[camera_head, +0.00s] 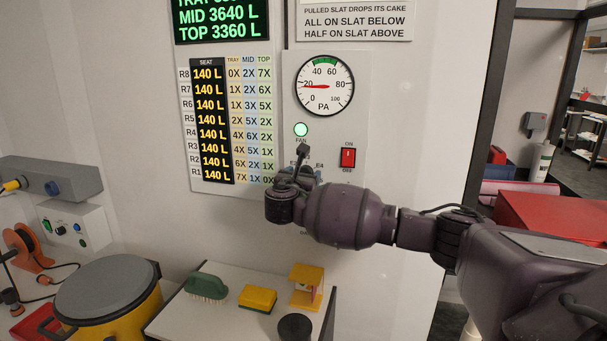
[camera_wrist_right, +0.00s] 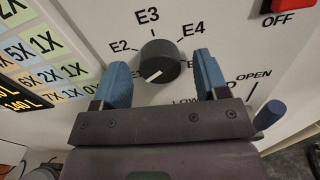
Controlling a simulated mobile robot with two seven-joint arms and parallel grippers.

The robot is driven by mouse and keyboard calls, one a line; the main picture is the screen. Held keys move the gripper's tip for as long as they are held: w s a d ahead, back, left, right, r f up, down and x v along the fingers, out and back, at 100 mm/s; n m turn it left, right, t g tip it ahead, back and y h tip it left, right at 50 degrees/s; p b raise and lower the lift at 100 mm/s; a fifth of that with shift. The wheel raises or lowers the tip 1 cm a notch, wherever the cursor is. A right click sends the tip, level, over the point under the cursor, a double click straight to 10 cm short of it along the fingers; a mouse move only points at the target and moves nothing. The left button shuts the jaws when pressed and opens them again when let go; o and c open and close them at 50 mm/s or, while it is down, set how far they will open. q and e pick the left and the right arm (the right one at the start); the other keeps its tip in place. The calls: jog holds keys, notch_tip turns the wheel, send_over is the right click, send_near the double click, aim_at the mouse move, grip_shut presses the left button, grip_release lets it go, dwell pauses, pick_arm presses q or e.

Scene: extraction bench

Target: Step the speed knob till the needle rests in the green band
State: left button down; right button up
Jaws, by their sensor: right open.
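The round gauge (camera_head: 325,85) has a red needle (camera_head: 314,86) pointing left, close to 20. Its green band (camera_head: 325,62) spans the top between about 40 and 60. The dark speed knob (camera_wrist_right: 158,62) shows in the right wrist view, with a white mark pointing down and left; labels E2, E3 and E4 arc above it. My right gripper (camera_wrist_right: 163,75) is open, its blue fingers on either side of the knob with gaps visible. In the head view the right gripper (camera_head: 300,176) covers the knob. My left gripper is not in view.
A lit green fan lamp (camera_head: 301,130) and a red on/off switch (camera_head: 348,158) are on the panel. A blue-tipped lever (camera_wrist_right: 270,114) stands right of the gripper. Below, a small table (camera_head: 215,310) holds a brush (camera_head: 206,286) and a yellow sponge (camera_head: 259,299).

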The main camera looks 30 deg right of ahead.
jog(key=shift+w+d, duration=0.3)
jog(key=shift+d, duration=0.05)
jog(key=c, duration=0.9)
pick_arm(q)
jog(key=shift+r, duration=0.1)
pick_arm(e)
jog(key=shift+m, duration=0.3)
pick_arm(q)
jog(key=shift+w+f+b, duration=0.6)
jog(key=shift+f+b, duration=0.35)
jog(key=shift+b, duration=0.9)
pick_arm(e)
jog(key=shift+f+m, duration=0.15)
jog(key=shift+m, duration=5.35)
